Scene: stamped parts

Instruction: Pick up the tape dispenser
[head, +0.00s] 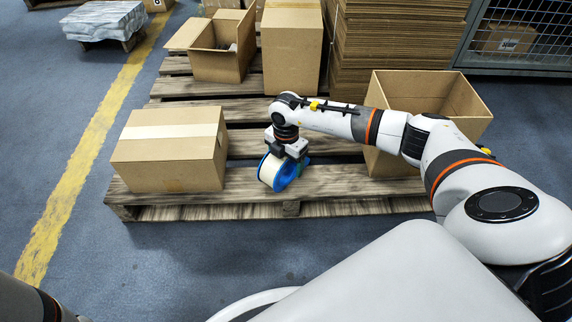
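The tape dispenser (285,172), blue with a pale roll of tape in it, is at the front edge of the wooden pallet (340,182), right of a closed carton. My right gripper (287,156) points down directly over the dispenser, at its top. Its fingers are hidden or too small to make out, so I cannot tell whether they are closed on it. I also cannot tell whether the dispenser touches the boards. My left gripper is out of view; only part of my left arm shows at the lower left corner.
A closed carton (172,150) stands left of the dispenser. An open box (400,95) stands at the right, partly behind my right arm. Another open box (220,62), a tall carton (291,45) and stacked flat cardboard (395,35) stand behind. Bare boards lie between them.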

